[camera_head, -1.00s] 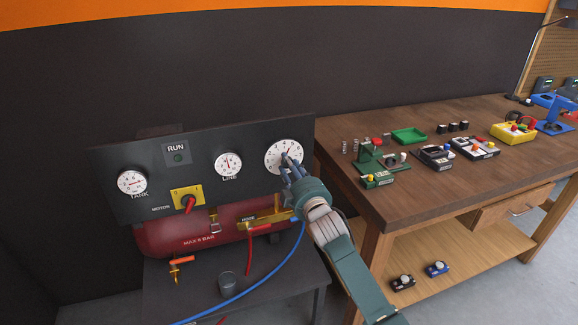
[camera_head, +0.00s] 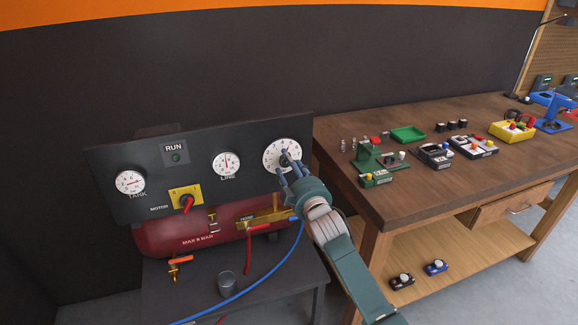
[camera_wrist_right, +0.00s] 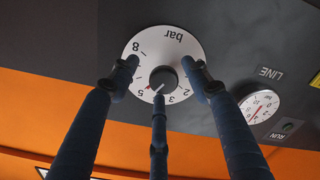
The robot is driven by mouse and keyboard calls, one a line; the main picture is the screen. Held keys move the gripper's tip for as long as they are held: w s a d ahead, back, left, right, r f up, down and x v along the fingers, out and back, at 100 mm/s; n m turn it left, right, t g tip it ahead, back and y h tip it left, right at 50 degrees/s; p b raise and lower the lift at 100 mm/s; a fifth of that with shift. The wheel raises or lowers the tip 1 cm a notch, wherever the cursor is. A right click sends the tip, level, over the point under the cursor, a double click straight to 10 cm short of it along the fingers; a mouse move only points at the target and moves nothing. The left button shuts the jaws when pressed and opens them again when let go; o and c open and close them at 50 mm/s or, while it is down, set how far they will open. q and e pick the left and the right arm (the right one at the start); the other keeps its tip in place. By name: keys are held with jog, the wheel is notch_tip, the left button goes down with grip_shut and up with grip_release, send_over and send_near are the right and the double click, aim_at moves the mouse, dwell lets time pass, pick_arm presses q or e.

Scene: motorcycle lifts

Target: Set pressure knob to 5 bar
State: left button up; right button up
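The pressure knob (camera_head: 284,157) is a dark round knob at the middle of a white dial (camera_head: 269,160) on the right of the black panel. In the right wrist view the knob (camera_wrist_right: 164,76) appears upside down, with the numbers 2, 3, 5 and 8 and "bar" legible. Its pale pointer mark lies near a finger, between the 3 and the 5; the exact setting is hard to read. My right gripper (camera_wrist_right: 161,80) is open in front of the dial, with its fingers spread around the knob and apparently clear of it. My left gripper is out of view.
The panel also carries a LINE gauge (camera_head: 227,163), a TANK gauge (camera_head: 130,182), a RUN lamp (camera_head: 175,157) and a red motor switch (camera_head: 187,203). A red tank (camera_head: 165,238) sits below. A wooden workbench (camera_head: 400,205) with several devices stands close on the right.

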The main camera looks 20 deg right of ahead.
jog(key=shift+s+a, duration=0.1)
jog(key=shift+s, duration=0.35)
jog(key=s, duration=1.1)
jog(key=shift+d, duration=0.3)
